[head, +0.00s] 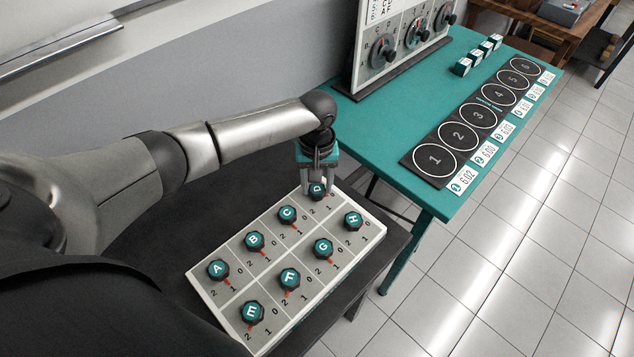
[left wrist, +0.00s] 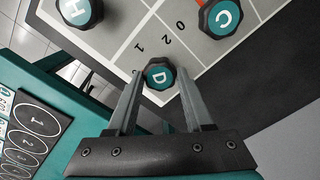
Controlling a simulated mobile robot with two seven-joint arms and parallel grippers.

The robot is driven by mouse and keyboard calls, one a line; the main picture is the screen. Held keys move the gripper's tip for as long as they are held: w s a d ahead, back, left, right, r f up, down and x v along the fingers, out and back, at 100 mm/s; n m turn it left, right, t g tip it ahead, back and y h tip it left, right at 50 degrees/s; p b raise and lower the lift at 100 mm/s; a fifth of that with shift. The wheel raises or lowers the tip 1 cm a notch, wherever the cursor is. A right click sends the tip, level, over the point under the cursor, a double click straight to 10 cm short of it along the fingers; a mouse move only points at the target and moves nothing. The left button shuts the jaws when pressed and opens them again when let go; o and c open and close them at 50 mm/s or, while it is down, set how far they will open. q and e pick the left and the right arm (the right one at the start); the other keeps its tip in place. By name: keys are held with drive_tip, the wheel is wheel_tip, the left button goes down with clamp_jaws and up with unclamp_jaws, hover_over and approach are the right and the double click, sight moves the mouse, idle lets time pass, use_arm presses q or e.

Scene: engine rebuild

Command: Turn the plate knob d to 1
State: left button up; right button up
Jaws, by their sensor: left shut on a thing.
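Plate knob D (head: 317,190) is a dark knob with a teal lettered cap, at the far corner of the white-rimmed knob plate (head: 194,283). It also shows in the left wrist view (left wrist: 159,75). My left gripper (head: 318,184) points down over it and is shut on it, one finger on each side. The digits 2 and 1 are printed beside the knob. I cannot make out its red pointer, so its setting cannot be told. My right gripper is not in view.
Knob C (head: 287,215) and knob H (head: 353,221) stand close to knob D, with several more lettered knobs on the plate. A teal table (head: 400,112) adjoins at the right, bearing a dial panel (head: 394,42), small boxes (head: 463,66) and a numbered mat (head: 434,160).

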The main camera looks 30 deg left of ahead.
use_arm(q)
clamp_jaws()
drive_tip(key=shift+r+m+p, duration=0.15)
drive_tip(key=shift+m+p, duration=0.65)
drive_tip(key=shift+p, duration=0.1)
drive_tip(key=shift+m+p, duration=0.95)
drive_tip(key=shift+m, duration=0.25)
drive_tip(key=m+p, duration=0.1)
drive_tip(key=m, duration=0.2)
drive_tip(key=shift+m+p, duration=0.3)
drive_tip(key=shift+p, duration=0.05)
drive_tip(key=shift+d+m+p, duration=0.1)
drive_tip(key=shift+m+p, duration=0.35)
drive_tip(key=shift+m, duration=1.75)
